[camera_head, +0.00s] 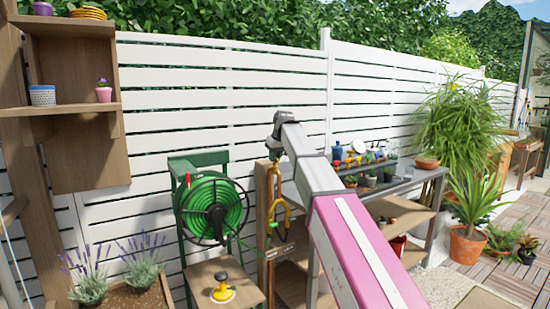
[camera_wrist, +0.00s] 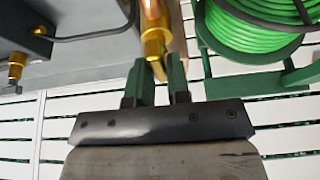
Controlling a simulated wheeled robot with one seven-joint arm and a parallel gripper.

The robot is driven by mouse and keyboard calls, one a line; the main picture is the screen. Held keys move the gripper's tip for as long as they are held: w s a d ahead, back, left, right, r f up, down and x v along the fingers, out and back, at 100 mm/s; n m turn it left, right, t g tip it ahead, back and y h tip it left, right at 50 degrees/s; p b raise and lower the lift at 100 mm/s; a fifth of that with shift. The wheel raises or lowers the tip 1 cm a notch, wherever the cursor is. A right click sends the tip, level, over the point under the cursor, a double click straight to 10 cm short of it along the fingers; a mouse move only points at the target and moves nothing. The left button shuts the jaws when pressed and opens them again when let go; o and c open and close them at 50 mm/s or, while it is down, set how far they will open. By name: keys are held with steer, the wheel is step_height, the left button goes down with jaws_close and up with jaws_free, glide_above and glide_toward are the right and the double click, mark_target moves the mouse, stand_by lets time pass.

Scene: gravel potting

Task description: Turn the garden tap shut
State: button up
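In the wrist view, a brass tap (camera_wrist: 156,42) with a copper-coloured upper part comes down from the top edge. Its narrow flat lower end reaches between the two dark green fingers of my gripper (camera_wrist: 159,76). The fingers stand a small gap apart, one on each side of this brass end. I cannot tell whether they touch it. In the head view my arm stretches from the lower right toward the fence. I cannot make out the tap or my fingertips there.
A wooden stool (camera_head: 225,290) bears a yellow sprinkler (camera_head: 222,288). A grey potting bench (camera_head: 425,172) stands right.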

jaws_close()
steer(key=shift+m, duration=0.4)
steer(key=m, duration=0.1)
steer(key=m+h, duration=0.1)
steer(key=m, duration=0.1)
steer(key=shift+a+m+t+h, duration=0.1)
steer(key=shift+m+t+h, duration=0.2)
steer(key=m+h, duration=0.1)
steer(key=m, duration=0.3)
steer(key=shift+m+h, duration=0.3)
steer(key=shift+h, duration=0.1)
steer(key=m+h, duration=0.1)
steer(key=m, duration=0.1)
steer(key=m+h, duration=0.1)
steer(key=m, duration=0.2)
steer(key=shift+a+g, duration=0.15)
steer(key=shift+g, duration=0.25)
steer(key=shift+m+g+h, duration=0.4)
steer(key=shift+m+g, duration=0.1)
steer(key=shift+m, duration=1.4)
